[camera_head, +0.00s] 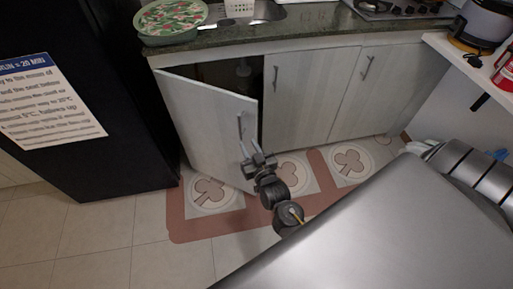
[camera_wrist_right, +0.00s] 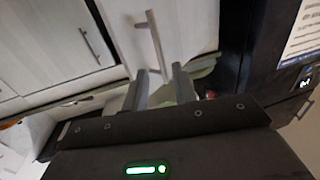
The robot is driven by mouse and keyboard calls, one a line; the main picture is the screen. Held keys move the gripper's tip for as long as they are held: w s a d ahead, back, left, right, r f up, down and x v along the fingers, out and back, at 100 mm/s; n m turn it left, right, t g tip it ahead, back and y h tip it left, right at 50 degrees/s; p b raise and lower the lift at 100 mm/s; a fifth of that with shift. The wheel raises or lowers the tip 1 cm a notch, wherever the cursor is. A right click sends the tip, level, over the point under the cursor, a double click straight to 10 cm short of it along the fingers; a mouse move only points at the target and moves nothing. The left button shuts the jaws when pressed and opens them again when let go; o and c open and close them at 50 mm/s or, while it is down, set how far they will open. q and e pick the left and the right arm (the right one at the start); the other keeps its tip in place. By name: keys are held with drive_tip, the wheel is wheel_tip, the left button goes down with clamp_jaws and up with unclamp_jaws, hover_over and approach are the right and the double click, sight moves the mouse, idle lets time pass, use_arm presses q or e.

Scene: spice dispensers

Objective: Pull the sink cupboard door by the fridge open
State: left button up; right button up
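The sink cupboard door by the fridge (camera_head: 205,125) is pale grey wood. It stands partly open, its right edge swung out from the cabinet, with a dark gap behind it. Its bar handle (camera_head: 240,127) is near that free edge; it also shows in the right wrist view (camera_wrist_right: 155,40). My right gripper (camera_head: 249,150) is at the handle's lower end. In the right wrist view its two fingers (camera_wrist_right: 161,84) are apart, with the handle's lower end between or just beyond their tips; contact cannot be told. My left gripper is not in view.
The black fridge (camera_head: 95,110) with a paper sign (camera_head: 50,98) stands left of the door. Two closed cupboard doors (camera_head: 310,95) are to the right. A green counter (camera_head: 290,28) with a sink (camera_head: 262,12) is above. A red-brown patterned mat (camera_head: 205,225) lies on the tiled floor.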

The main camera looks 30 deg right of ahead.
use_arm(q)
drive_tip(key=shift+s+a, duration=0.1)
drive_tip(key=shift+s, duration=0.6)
use_arm(e)
drive_tip(key=shift+s+a, duration=0.1)
drive_tip(key=shift+s, duration=0.45)
